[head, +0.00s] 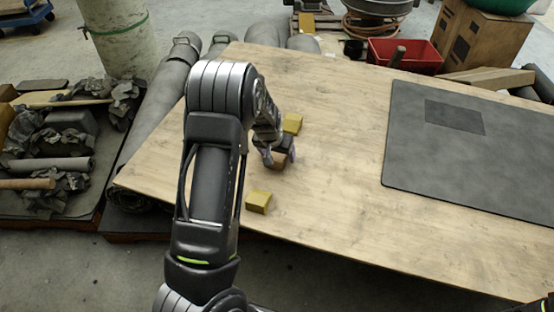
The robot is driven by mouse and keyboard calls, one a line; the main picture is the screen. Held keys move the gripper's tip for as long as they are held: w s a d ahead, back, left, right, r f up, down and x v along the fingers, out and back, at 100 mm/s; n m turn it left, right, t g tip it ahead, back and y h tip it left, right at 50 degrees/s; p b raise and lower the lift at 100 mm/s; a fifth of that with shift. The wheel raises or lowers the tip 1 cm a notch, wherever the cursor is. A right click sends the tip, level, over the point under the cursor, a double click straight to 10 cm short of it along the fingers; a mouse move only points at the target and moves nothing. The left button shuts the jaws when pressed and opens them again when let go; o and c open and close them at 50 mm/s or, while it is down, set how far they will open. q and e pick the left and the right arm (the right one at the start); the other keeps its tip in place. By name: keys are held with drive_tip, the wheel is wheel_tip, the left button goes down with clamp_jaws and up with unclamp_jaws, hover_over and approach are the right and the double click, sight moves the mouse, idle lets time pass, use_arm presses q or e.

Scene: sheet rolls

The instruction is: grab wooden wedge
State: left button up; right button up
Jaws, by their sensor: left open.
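My left gripper (277,157) points down over the plywood board, near its left side. It is open, with its fingers around or just above a small brown block (279,163), which looks like the wooden wedge. The gripper hides part of this block, and I cannot tell whether the fingers touch it. One yellow block (258,202) lies nearer to me on the board. Another yellow block (292,123) lies just behind the gripper. My right gripper is not in view.
The plywood board (335,190) is bare between the blocks and a dark grey mat (470,150) at right. Grey rolls (165,90) lie along its left edge. A red bin (405,56) and cardboard box (480,35) stand behind. A scrap-filled pallet (50,205) is at left.

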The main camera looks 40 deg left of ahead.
use_arm(q)
drive_tip(key=shift+w+f, duration=0.15)
drive_tip(key=shift+f, duration=0.2)
idle(0.3)
drive_tip(key=c, duration=1.5)
wheel_tip(320, 180, up, 10)
drive_tip(key=shift+r+p, duration=0.1)
drive_tip(key=shift+p, duration=0.5)
